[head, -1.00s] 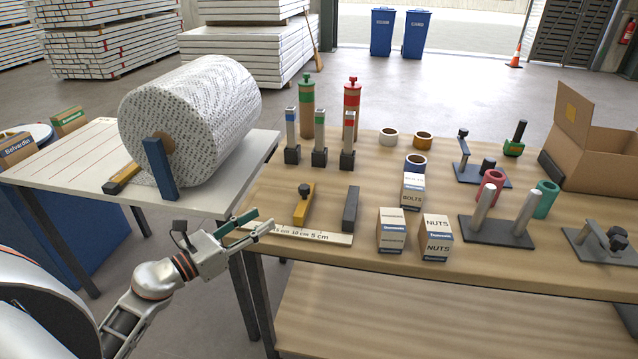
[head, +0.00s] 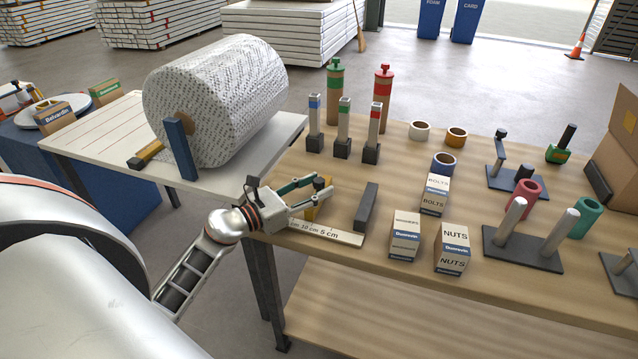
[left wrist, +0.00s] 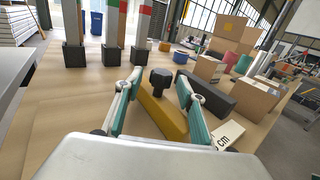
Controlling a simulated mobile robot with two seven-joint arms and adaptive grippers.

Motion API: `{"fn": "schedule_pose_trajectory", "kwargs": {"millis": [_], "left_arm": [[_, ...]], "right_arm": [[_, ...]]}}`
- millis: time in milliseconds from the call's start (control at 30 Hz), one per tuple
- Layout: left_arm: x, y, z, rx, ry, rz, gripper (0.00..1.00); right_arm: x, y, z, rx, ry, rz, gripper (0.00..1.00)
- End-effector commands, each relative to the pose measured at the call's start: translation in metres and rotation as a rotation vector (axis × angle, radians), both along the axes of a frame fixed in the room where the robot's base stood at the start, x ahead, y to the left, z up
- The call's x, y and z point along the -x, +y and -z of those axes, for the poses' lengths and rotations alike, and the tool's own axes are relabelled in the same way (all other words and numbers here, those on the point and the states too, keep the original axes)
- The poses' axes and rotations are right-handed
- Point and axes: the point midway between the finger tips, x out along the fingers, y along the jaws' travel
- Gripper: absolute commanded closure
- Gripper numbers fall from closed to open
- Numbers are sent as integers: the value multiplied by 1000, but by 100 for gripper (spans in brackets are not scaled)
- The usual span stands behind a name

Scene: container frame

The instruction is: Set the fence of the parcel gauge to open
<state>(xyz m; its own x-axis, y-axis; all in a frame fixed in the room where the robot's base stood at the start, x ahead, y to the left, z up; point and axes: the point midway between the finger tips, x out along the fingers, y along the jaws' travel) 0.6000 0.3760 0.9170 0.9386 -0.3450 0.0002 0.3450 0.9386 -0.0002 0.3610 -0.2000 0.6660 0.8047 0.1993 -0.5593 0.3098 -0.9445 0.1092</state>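The parcel gauge has a pale ruler strip (head: 325,234) marked in cm, a yellow fence (head: 311,214) and a dark grey block (head: 366,207) to the right of the fence. In the left wrist view the yellow fence (left wrist: 165,118) carries a black knob (left wrist: 160,82). My left gripper (head: 323,189) is open over the fence and partly hides it in the head view. In the left wrist view its teal fingers (left wrist: 160,88) stand on either side of the fence and knob; I cannot tell whether they touch. My right gripper is not in view.
Several posts on dark bases, such as the green-banded one (head: 343,130), stand behind the gauge. A big wrapped roll (head: 215,100) lies on the white table to the left.

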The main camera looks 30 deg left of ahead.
Motion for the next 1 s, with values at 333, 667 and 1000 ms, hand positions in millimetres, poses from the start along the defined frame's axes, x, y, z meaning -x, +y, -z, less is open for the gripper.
{"fn": "schedule_pose_trajectory", "kwargs": {"millis": [333, 667, 1000], "left_arm": [[-11, -4, 1, 0, 1, 0, 61], [-11, -4, 0, 0, 1, 0, 100], [0, 40, 8, -8, 4, -1, 100]], "right_arm": [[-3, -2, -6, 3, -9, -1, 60], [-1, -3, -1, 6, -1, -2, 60], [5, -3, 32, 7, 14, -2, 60]]}}
